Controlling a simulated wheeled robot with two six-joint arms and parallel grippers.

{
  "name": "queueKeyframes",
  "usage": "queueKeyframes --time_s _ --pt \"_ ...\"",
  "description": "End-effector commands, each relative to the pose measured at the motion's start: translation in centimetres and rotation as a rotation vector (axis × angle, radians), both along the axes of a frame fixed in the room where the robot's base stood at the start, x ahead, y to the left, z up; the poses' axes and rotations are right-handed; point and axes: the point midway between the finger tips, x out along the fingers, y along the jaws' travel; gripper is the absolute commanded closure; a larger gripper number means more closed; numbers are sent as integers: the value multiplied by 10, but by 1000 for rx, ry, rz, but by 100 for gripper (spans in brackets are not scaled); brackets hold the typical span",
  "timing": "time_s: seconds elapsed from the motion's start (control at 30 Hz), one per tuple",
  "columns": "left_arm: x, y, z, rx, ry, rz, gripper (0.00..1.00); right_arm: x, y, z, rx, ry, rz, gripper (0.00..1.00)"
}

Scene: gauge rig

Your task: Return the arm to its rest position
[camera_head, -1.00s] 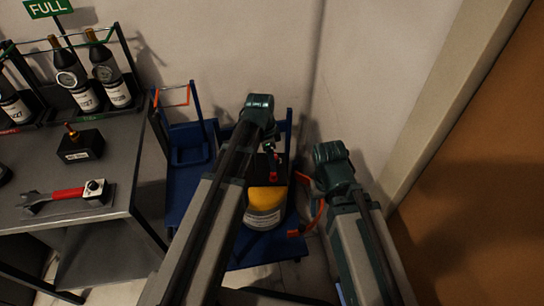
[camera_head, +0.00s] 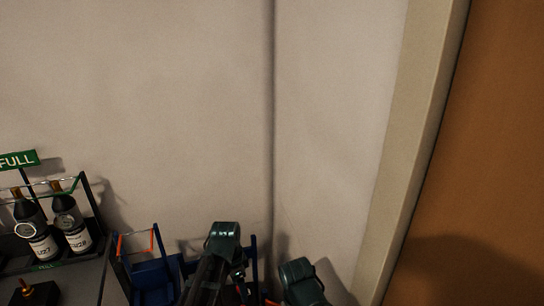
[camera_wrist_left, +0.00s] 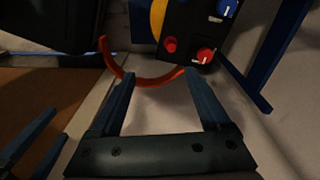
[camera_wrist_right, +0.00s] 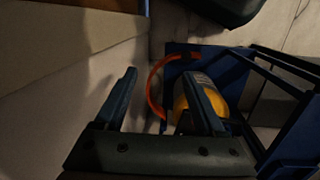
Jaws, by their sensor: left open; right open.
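My left arm comes up at the bottom middle of the head view, in front of the blue cart (camera_head: 153,275). My left gripper (camera_wrist_left: 160,88) is open in the left wrist view, with nothing between its fingers. Beyond them are an orange-red hose (camera_wrist_left: 150,80) and a dark panel with red and blue knobs (camera_wrist_left: 195,30). My right arm shows only in part at the bottom of the head view. My right gripper (camera_wrist_right: 160,82) is open and empty in the right wrist view. A yellow-topped cylinder (camera_wrist_right: 182,103) is partly hidden behind one finger.
At the left, labelled bottles (camera_head: 70,225) stand in a rack under a green FULL sign (camera_head: 17,160). A black block with a brass fitting (camera_head: 36,294) is cut off below. Pale walls (camera_head: 140,90) meet behind the cart; a brown door (camera_head: 480,150) is at the right.

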Motion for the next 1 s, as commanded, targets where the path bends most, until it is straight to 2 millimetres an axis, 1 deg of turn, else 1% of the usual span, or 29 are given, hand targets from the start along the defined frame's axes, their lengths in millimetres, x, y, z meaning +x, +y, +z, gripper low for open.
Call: queueKeyframes --time_s 0.03,0.1,0.2,0.33,0.53,0.6,0.77,0.87,0.97,1.0 --pt "-21 -12 0 17 16 60 20 0 0 0 0 0 0 28" --pt "-44 -25 -1 46 35 174 20 0 0 0 0 0 0 28" --pt "-71 -38 -1 87 51 328 20 0 0 0 0 0 0 28" --pt "-99 -50 0 129 55 491 20 0 0 0 0 0 0 28" --pt "-136 -60 1 185 41 709 20 0 0 0 0 0 0 28" --pt "-131 -60 25 183 41 717 20 0 0 24 0 0 0 28" --pt "-130 -60 57 183 42 714 20 0 0 56 0 0 0 28" --pt "-130 -60 82 182 41 714 20 0 0 81 0 0 0 28" --pt "-130 -60 110 182 41 713 20 0 0 109 0 0 -1 28" --pt "-130 -60 122 182 41 713 20 0 0 122 0 0 -1 28"
